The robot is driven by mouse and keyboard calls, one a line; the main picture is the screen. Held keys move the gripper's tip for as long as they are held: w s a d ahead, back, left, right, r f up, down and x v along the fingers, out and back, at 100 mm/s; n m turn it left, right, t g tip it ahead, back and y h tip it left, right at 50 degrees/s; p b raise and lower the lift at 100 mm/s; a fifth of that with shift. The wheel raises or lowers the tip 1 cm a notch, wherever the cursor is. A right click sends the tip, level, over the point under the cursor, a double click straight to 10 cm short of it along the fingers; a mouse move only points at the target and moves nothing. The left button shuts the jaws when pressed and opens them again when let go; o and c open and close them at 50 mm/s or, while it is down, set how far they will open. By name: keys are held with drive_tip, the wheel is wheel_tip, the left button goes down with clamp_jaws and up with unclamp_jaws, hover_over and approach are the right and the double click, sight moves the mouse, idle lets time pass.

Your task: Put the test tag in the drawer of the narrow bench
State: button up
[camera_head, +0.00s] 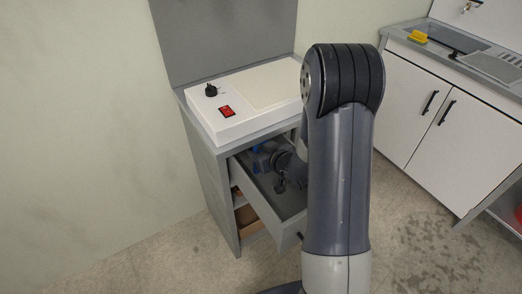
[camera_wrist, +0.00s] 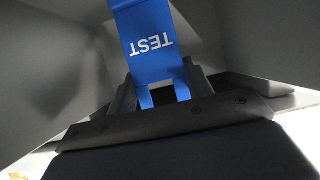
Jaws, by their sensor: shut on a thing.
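The test tag (camera_wrist: 150,40) is a blue plate with white "TEST" lettering, upside down in the wrist view. My gripper (camera_wrist: 160,82) is shut on its lower end, with a dark finger on each side. In the head view, the narrow bench (camera_head: 197,160) has its drawer (camera_head: 262,207) pulled out. My gripper (camera_head: 268,160) is inside or just above the drawer, partly hidden by my arm. A bit of blue, likely the tag (camera_head: 257,148), shows there. Grey drawer walls (camera_wrist: 50,90) surround the tag in the wrist view. Whether the tag touches the drawer floor is unclear.
A white box (camera_head: 240,105) with a black knob and red switch stands on the bench top, above the drawer. Open shelves (camera_head: 245,218) lie below. A sink cabinet (camera_head: 425,105) stands at the right. The floor (camera_head: 150,262) at left front is clear.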

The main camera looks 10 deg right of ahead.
drive_tip(key=shift+f, duration=0.25)
drive_tip(key=o, duration=1.2)
drive_tip(key=shift+r, duration=0.1)
drive_tip(key=shift+r, duration=0.2)
drive_tip(key=v, duration=0.7)
drive_tip(key=shift+s+r+p, duration=0.1)
drive_tip(key=shift+s+p, duration=0.1)
drive_tip(key=shift+p, duration=0.1)
